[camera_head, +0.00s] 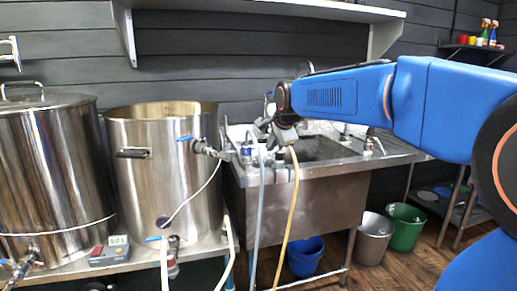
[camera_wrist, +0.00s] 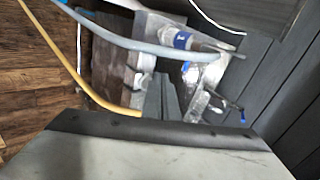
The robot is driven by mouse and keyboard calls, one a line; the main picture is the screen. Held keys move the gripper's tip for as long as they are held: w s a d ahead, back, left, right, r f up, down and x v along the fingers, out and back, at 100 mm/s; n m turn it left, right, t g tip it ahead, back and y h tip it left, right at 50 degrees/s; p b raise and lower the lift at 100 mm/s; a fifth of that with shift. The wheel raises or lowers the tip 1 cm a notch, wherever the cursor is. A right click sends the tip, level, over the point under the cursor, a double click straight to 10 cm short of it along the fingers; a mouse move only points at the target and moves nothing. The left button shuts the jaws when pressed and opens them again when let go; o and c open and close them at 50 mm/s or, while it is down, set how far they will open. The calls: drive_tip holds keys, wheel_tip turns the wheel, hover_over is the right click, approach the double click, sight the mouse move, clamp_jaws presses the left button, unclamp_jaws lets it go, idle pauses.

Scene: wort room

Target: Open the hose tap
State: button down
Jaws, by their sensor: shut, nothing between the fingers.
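My gripper (camera_head: 272,130) is shut and empty at the front left corner of the sink, above the upper ends of a grey-blue hose (camera_head: 261,200) and a yellow hose (camera_head: 290,215). It hides part of the fittings there, so I cannot make out the hose tap's handle in the head view. In the wrist view my gripper's dark fingers (camera_wrist: 165,98) point toward metal fittings (camera_wrist: 208,88). A small blue lever (camera_wrist: 240,110) shows right of the fingers. I cannot tell whether the fingers touch anything.
A steel sink (camera_head: 320,150) stands behind and right of the gripper. A steel kettle (camera_head: 165,190) with a blue-handled valve stands at the left. A blue bucket (camera_head: 305,258), a grey bucket (camera_head: 373,240) and a green bucket (camera_head: 405,228) stand on the floor. A shelf (camera_head: 265,10) hangs above.

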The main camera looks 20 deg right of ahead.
sight(260, 148)
drive_tip(key=shift+m, duration=0.7)
drive_tip(key=w+f, duration=0.2)
drive_tip(key=w, duration=0.1)
drive_tip(key=w+f, duration=0.2)
drive_tip(key=w, duration=0.2)
drive_tip(key=w+f, duration=0.2)
drive_tip(key=w, duration=0.2)
drive_tip(key=shift+a, duration=0.1)
drive_tip(key=shift+w+r, duration=0.1)
drive_tip(key=shift+w, duration=1.75)
